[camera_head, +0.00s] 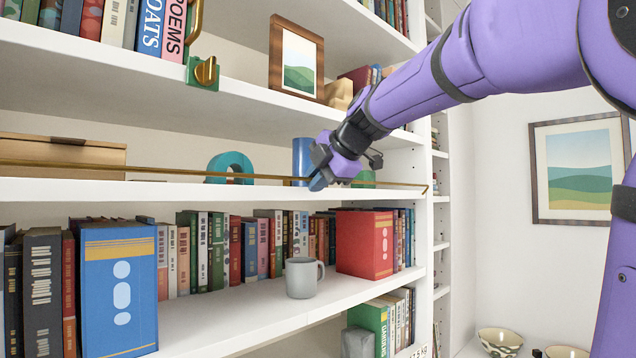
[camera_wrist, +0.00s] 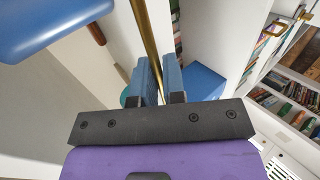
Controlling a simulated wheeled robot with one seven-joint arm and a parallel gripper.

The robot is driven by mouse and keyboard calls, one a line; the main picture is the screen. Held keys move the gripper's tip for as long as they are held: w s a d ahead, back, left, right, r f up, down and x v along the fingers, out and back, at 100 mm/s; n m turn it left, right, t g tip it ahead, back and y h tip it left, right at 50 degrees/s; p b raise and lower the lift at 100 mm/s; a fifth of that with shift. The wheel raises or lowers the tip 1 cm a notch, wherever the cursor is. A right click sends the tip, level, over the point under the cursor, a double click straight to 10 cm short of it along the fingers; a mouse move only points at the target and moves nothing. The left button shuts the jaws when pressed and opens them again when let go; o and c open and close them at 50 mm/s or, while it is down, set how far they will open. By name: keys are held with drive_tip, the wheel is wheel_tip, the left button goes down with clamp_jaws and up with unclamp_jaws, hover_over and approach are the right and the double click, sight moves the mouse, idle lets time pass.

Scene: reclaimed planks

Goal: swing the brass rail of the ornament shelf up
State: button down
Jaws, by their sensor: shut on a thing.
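The brass rail (camera_head: 200,172) runs along the front of the ornament shelf (camera_head: 150,191), just above its board. Its right end meets a small brass fitting (camera_head: 425,188) near the upright; its left end is out of the head view. My gripper (camera_head: 319,182) is at the rail, right of the middle of the shelf. In the wrist view the rail (camera_wrist: 148,40) passes between the two blue fingertips (camera_wrist: 160,72), which are shut on it. The gripper hides a short piece of the rail in the head view.
Behind the rail stand a wooden box (camera_head: 60,155), a teal arch (camera_head: 230,166), a blue cylinder (camera_head: 301,158) and a green piece (camera_head: 366,178). A framed picture (camera_head: 297,62) stands on the shelf above. A grey mug (camera_head: 303,279) and books (camera_head: 119,285) are below.

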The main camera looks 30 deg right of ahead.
drive_tip(key=shift+w+r+g, duration=0.15)
drive_tip(key=shift+g, duration=0.35)
drive_tip(key=shift+a, duration=0.1)
drive_tip(key=c, duration=1.3)
unclamp_jaws()
drive_tip(key=shift+o, duration=0.2)
drive_tip(key=v, duration=1)
drive_tip(key=shift+r, duration=0.4)
